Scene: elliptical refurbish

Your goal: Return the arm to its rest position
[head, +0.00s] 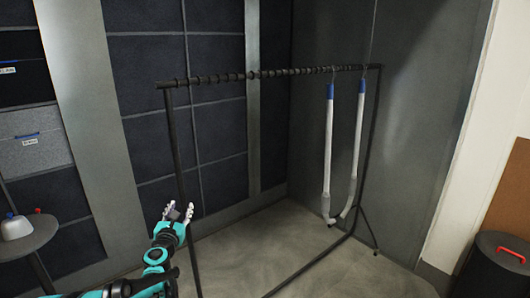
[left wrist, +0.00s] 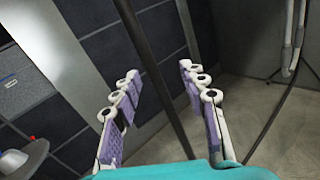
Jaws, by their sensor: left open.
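My left arm, teal and black, comes in from the bottom left of the head view. Its left gripper (head: 178,209) points up, in front of the left post of a black clothes rack (head: 230,77). In the left wrist view the left gripper (left wrist: 158,75) is open, its white fingers with purple pads apart. The rack's dark post (left wrist: 155,65) appears between the fingers in that picture; I cannot tell how far behind them it is. Nothing is held. My right gripper is not in view.
Two white tubular items (head: 328,150) with blue tops hang at the rack's right end. A small round table (head: 30,238) with a white item stands at the left. A dark bin (head: 497,268) with a red handle is at the lower right. Floor inside the rack is clear.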

